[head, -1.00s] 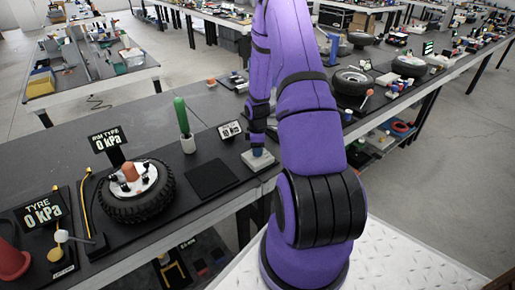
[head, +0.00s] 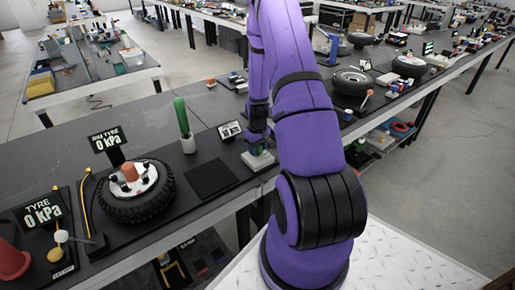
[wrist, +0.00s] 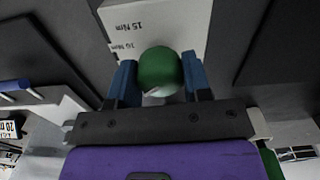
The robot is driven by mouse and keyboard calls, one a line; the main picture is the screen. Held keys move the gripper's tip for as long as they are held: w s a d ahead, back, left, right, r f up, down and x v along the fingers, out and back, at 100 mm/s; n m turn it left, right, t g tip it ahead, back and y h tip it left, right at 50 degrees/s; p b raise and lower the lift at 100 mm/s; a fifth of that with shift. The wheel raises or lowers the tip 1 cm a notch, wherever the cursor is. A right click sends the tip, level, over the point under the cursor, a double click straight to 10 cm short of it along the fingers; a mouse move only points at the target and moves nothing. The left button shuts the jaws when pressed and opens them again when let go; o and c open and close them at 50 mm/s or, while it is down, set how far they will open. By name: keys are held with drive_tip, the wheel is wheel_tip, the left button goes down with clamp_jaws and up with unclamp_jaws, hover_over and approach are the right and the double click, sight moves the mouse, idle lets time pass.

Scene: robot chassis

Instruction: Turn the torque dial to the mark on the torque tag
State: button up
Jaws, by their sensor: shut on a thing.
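The torque dial is a green round knob (wrist: 158,68) on a white block (wrist: 178,22) in the wrist view. A small white pointer shows at its near edge. Printed on the block are "15 Nm" and, nearer the dial, a mark that looks like "10 Nm" or "16 Nm". My gripper (wrist: 160,84) has its two blue fingers on either side of the dial, shut on it. In the head view the white block (head: 262,163) sits near the bench edge under my gripper (head: 257,143). The torque tag (head: 229,130) stands just left; its number is too small to read surely.
A green-handled tool (head: 180,112) stands upright left of the tag. A black mat (head: 211,180) lies in front, and a tyre (head: 137,192) with a "0 kPa" display (head: 108,140) is further left. In the wrist view a dark panel (wrist: 279,55) lies right of the block.

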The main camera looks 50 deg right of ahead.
sight(258, 146)
drive_tip(key=m, duration=0.5)
drive_tip(key=shift+m, duration=2.6)
drive_tip(key=o, duration=0.9)
wheel_tip(258, 146, up, 11)
